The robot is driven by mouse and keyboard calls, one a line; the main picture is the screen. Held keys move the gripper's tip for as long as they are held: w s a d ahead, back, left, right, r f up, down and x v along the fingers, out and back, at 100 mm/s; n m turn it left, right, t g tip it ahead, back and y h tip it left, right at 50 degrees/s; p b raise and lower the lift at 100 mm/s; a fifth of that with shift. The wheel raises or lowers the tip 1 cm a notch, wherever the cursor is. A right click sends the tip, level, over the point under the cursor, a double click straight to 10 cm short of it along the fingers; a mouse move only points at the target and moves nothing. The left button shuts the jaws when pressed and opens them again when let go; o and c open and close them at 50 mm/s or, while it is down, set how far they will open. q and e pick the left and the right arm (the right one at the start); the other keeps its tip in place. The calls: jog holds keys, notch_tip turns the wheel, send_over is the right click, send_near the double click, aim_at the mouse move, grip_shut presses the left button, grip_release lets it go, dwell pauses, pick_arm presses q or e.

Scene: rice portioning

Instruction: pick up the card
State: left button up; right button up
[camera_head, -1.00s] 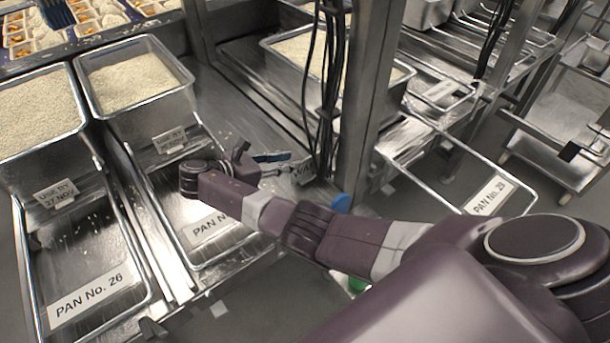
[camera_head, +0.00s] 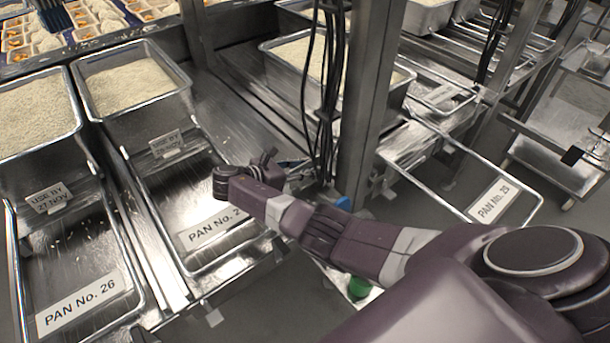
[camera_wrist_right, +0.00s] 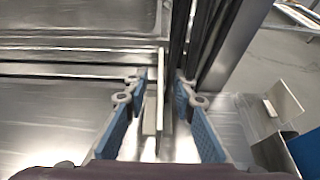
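My right gripper (camera_head: 292,163) is in the head view beside the metal post, at the right of the pan labelled PAN No. 2-something. In the right wrist view its two blue-padded fingers (camera_wrist_right: 160,118) are spread apart. A thin pale upright piece (camera_wrist_right: 151,112), seen nearly edge-on, shows between them with gaps on both sides. It looks like the card, but I cannot read its face. In the head view the card cannot be made out behind my right wrist and fingers.
The metal post (camera_head: 372,95) and hanging black cables (camera_head: 325,85) stand close beyond the gripper. Rice-filled pans (camera_head: 135,85) stand at the left and back. An angled block (camera_wrist_right: 283,102) is at the right in the wrist view.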

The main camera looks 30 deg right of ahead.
grip_shut()
jog(key=shift+r, duration=0.1)
